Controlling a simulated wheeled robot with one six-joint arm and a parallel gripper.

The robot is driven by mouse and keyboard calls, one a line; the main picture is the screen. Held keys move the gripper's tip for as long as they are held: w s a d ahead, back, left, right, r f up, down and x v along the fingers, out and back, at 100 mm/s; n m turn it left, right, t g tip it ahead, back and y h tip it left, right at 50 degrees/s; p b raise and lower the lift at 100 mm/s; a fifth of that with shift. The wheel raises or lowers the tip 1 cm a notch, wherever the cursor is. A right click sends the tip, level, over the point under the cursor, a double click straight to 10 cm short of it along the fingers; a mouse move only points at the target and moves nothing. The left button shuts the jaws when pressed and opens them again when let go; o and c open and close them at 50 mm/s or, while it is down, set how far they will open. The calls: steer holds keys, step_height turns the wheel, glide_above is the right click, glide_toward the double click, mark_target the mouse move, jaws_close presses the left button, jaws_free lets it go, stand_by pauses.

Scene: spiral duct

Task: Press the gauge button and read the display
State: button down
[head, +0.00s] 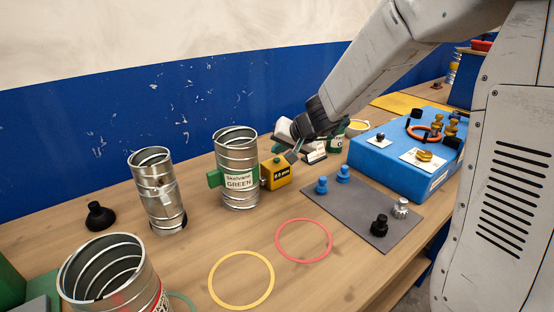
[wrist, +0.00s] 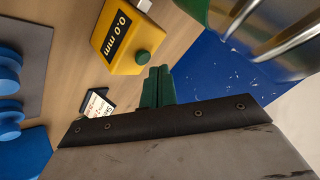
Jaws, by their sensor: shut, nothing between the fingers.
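The yellow gauge (head: 275,175) stands on the wooden table just right of the green-labelled duct. Its black display (wrist: 119,36) reads "0.0 mm" in the wrist view. The round green button (wrist: 144,57) sits on the gauge beside the display. My gripper (head: 293,156) is above and just right of the gauge. In the wrist view its green fingers (wrist: 158,80) are shut together and empty, with the tips close to the button. I cannot tell whether they touch it.
The ribbed metal duct with a green label (head: 238,180) stands close left of the gauge. Other ducts (head: 158,190) stand farther left. A grey mat (head: 365,215) with blue and black knobs and a blue box (head: 400,165) lie right. Yellow (head: 241,280) and red rings lie in front.

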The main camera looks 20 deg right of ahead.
steer(key=shift+f, duration=0.15)
steer(key=shift+f, duration=0.3)
steer(key=shift+f, duration=0.35)
stand_by(0.5)
steer(key=shift+r, duration=0.85)
steer(key=shift+r, duration=2.5)
